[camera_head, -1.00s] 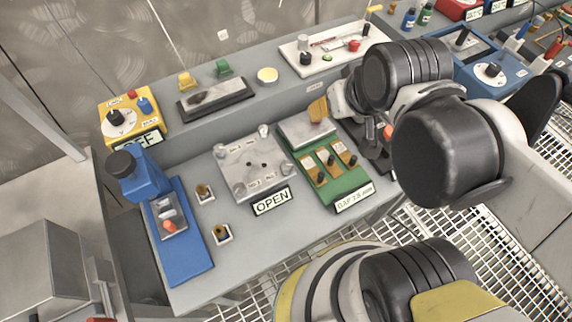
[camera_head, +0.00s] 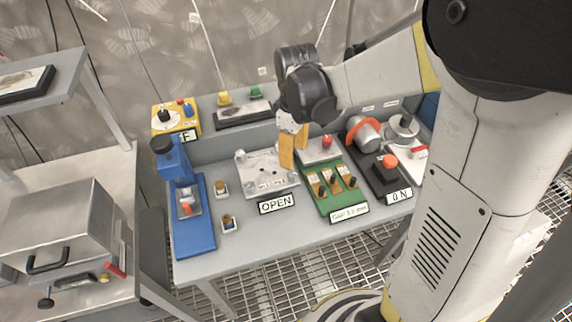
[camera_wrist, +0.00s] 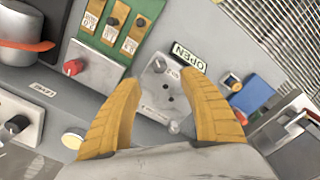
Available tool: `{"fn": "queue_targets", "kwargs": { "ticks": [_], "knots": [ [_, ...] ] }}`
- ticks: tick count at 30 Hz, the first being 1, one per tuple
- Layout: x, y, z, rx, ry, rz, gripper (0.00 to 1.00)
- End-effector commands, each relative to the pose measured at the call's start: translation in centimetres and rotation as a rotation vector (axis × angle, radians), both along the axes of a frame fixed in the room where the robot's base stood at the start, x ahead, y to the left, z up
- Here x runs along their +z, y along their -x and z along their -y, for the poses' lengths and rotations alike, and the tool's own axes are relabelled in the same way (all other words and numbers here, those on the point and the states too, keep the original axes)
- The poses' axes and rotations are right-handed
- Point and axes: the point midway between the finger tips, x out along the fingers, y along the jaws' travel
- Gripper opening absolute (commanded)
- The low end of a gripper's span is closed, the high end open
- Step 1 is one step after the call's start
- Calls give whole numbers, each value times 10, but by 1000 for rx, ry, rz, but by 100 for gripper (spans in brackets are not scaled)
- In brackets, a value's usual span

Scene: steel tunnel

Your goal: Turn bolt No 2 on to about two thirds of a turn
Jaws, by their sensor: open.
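The grey metal plate (camera_head: 262,168) with bolts at its corners lies on the bench behind an OPEN sign (camera_head: 276,204). It also shows in the wrist view (camera_wrist: 158,96), partly hidden by my fingers. There a bolt head (camera_wrist: 160,66) shows near one corner and another (camera_wrist: 174,127) near the opposite side. The bolt numbers are too small to read, so I cannot tell which is No 2. My gripper (camera_head: 292,152) is open and empty, with yellow fingers pointing down over the plate's right side. In the wrist view the fingertips (camera_wrist: 160,82) stand on either side of the plate.
A green panel (camera_head: 330,197) with several switches stands right of the plate, beside a small box with a red knob (camera_head: 327,141). A blue press (camera_head: 191,215) stands at left, with two small sockets (camera_head: 224,206) between. Further right is a dark unit with an orange button (camera_head: 389,161).

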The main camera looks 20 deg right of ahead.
Motion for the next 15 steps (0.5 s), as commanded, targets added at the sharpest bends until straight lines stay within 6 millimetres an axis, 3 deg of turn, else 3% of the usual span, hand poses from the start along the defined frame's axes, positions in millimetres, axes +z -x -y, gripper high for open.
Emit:
{"fn": "queue_targets", "kwargs": {
  "ticks": [6, 15],
  "knots": [
    [-49, 0, 0, -1, 0, 1, 50],
    [-87, 0, 0, -2, 0, 1, 50]
  ]
}}
